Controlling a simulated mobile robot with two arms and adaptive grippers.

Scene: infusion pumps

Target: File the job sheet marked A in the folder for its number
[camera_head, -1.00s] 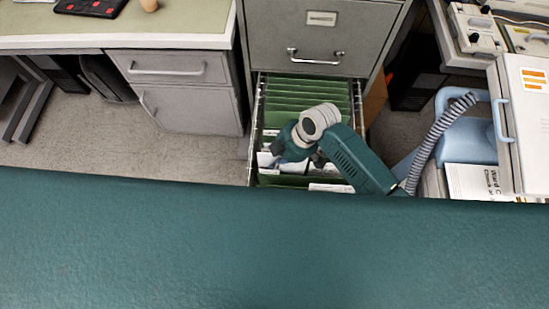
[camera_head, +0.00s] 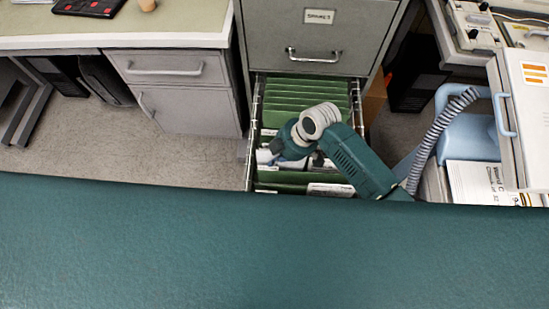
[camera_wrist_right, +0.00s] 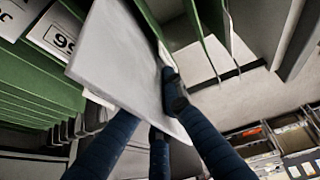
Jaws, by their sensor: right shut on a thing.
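My right gripper (camera_head: 284,150) is over the open file drawer, among the green hanging folders (camera_head: 305,96). In the right wrist view its dark blue fingers (camera_wrist_right: 166,112) are shut on a white sheet (camera_wrist_right: 122,62). The sheet stands tilted beside green folders (camera_wrist_right: 30,85), and no letter or number can be read on it. Whether it is inside a folder I cannot tell. A white label with a black number starting with 9 (camera_wrist_right: 58,38) shows next to the sheet, partly cut off. In the head view the arm hides much of the sheet. My left gripper is not in view.
The grey filing cabinet (camera_head: 318,45) rises behind the drawer. A desk with grey drawers (camera_head: 175,68) stands at the left. Floor at the left is clear.

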